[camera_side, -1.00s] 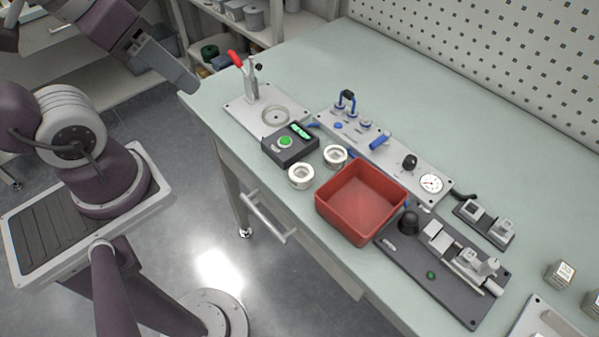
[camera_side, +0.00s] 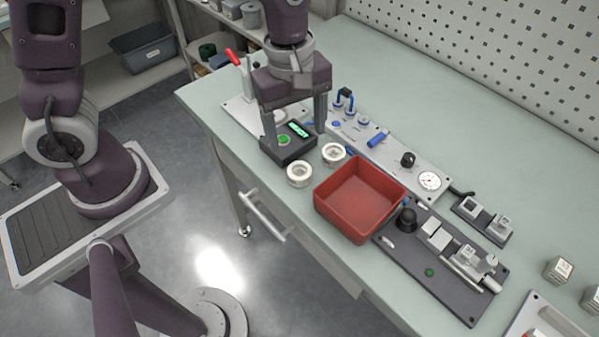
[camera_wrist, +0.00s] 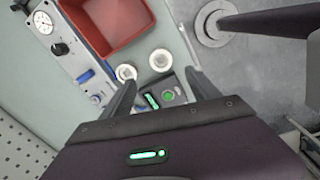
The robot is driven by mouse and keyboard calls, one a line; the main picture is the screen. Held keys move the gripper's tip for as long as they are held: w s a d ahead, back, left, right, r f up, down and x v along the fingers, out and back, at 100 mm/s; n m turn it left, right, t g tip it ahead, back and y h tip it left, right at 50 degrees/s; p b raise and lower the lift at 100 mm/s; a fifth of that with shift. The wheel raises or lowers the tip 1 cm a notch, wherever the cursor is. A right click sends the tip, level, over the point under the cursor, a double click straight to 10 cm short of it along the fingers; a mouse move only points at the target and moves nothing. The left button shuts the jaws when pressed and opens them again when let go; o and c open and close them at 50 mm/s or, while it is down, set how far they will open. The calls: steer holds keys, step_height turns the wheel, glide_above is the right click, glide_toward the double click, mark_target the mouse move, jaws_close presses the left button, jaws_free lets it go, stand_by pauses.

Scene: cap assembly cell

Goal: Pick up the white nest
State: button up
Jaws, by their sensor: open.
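Two white ring-shaped nests stand side by side on the bench between the black button box and the red bin. In the side view one nest (camera_side: 299,173) is nearer the bench's front edge and the other nest (camera_side: 333,154) is farther back. The wrist view shows them as one nest (camera_wrist: 160,60) and another nest (camera_wrist: 126,73). Which one the task means cannot be told. My gripper (camera_side: 296,139) is open and empty, pointing down above the black button box (camera_side: 289,150), behind the nests. In the wrist view its fingers (camera_wrist: 157,78) spread either side of the box.
The red bin (camera_side: 359,198) stands right beside the nests. A grey plate with blue fittings and a gauge (camera_side: 385,155) lies behind them. A toggle clamp (camera_side: 250,80) with a red handle rises left of my gripper. A dark fixture plate (camera_side: 440,265) lies right of the bin.

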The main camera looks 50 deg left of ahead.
mark_target(300, 174)
steer(key=shift+n+g, duration=0.3)
steer(key=shift+n, duration=0.5)
steer(key=f, duration=0.7)
steer(key=d+f, duration=0.1)
steer(key=f, duration=0.2)
steer(key=shift+f, duration=0.35)
steer(key=c, duration=1.5)
